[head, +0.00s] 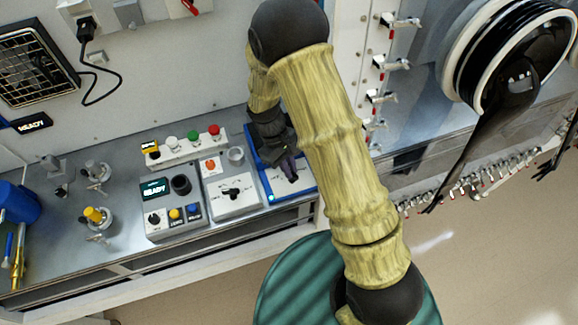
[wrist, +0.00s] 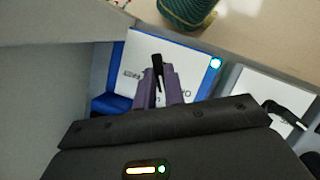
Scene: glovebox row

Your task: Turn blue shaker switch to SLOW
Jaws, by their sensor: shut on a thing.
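The blue shaker (head: 268,186) stands at the right end of the row of devices on the bench, with a white top face and blue edges. In the wrist view its white panel (wrist: 185,62) carries a black lever switch (wrist: 158,66), with printed lettering partly hidden by my fingers. My gripper (head: 290,167) is down over this panel. In the wrist view its purple fingers (wrist: 160,90) are closed on the switch, one on each side. The lever's tip shows beyond them. I cannot read which label it points to.
A white box with a similar black switch (head: 232,194) stands just left of the shaker. Further left is a grey READY unit (head: 168,205) with buttons and a knob. Behind is a strip of coloured knobs (head: 186,147). A wall (wrist: 45,90) stands close beside the shaker.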

